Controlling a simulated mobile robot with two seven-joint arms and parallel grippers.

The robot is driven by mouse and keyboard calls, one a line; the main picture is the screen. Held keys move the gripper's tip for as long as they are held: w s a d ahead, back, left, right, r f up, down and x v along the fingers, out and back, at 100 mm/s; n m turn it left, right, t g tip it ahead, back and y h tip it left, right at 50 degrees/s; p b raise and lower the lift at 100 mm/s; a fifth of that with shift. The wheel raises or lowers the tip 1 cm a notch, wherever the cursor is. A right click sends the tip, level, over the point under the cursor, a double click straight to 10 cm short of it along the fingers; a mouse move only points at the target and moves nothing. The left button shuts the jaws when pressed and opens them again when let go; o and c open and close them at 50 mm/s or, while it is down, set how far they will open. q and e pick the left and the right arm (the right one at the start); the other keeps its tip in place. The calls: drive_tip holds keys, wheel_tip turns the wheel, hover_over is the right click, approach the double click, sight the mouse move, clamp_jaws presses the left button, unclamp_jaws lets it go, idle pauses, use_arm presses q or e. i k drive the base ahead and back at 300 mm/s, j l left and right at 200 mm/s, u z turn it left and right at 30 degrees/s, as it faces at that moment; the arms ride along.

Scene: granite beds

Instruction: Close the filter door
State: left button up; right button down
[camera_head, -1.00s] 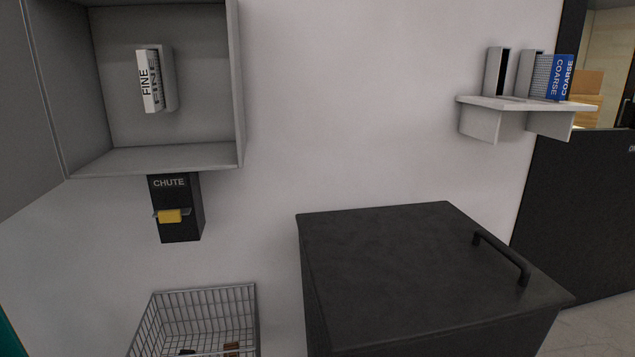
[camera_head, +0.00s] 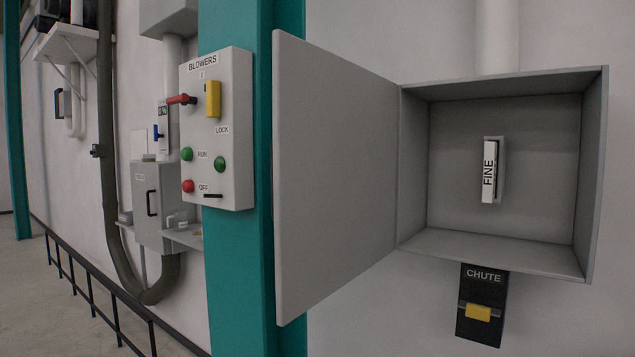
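The filter door (camera_head: 335,175) is a flat grey panel. It stands wide open, swung out to the left of the filter box (camera_head: 592,180), and joins the box along the box's left edge. The box is an open grey housing on the wall. Inside it, a white cartridge labelled FINE (camera_head: 489,172) sits upright in a slot on the back wall. Neither of my grippers shows in the head view.
A chute (camera_head: 484,292) with a yellow flap hangs below the box. Left of the door, a teal column (camera_head: 240,290) carries a BLOWERS panel (camera_head: 243,130) with a red lever and buttons. A dark railing (camera_head: 92,290) runs at lower left.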

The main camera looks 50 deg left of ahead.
sight(333, 144)
drive_tip(key=k+j, duration=0.1)
drive_tip(key=j, duration=0.95)
drive_tip(key=k+j, duration=0.15)
drive_tip(key=j, duration=0.35)
drive_tip(key=k+j, duration=0.1)
drive_tip(key=j, duration=0.45)
